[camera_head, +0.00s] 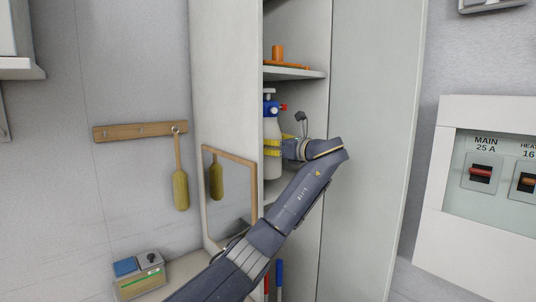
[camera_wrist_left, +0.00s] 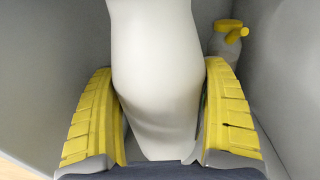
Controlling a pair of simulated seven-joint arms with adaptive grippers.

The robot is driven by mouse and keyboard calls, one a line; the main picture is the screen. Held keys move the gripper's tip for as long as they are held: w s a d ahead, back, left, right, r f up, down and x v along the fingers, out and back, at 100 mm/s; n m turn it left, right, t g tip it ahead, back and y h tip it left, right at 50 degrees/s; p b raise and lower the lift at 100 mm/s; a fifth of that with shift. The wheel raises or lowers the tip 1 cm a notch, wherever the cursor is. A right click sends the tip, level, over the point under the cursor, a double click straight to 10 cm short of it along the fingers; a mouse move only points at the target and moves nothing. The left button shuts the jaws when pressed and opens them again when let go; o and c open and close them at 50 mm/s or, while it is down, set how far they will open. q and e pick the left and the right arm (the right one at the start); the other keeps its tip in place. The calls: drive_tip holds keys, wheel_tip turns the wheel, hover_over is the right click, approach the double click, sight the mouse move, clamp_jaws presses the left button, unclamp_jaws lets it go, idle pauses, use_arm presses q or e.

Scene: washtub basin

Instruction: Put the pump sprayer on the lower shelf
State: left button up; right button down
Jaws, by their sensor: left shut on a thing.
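The pump sprayer (camera_head: 271,167) has a white body, a blue collar and a red nozzle. It stands upright inside the open tall cabinet, below the upper shelf (camera_head: 298,73). My left gripper (camera_head: 272,146) is shut around its body with yellow fingers. In the left wrist view, the white body (camera_wrist_left: 155,75) fills the space between the two fingers (camera_wrist_left: 160,115). A lower shelf (camera_head: 285,187) shows partly at the sprayer's base. I cannot tell whether the base touches it. My right gripper is not in view.
An orange item (camera_head: 278,56) sits on the upper shelf. A framed mirror (camera_head: 229,195) is on the cabinet's left side. Red and blue handles (camera_head: 279,275) show low in the cabinet.

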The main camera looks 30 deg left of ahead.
use_arm(q)
drive_tip(key=shift+f, duration=1.65)
drive_tip(key=o, duration=1.5)
drive_tip(key=shift+f, duration=0.15)
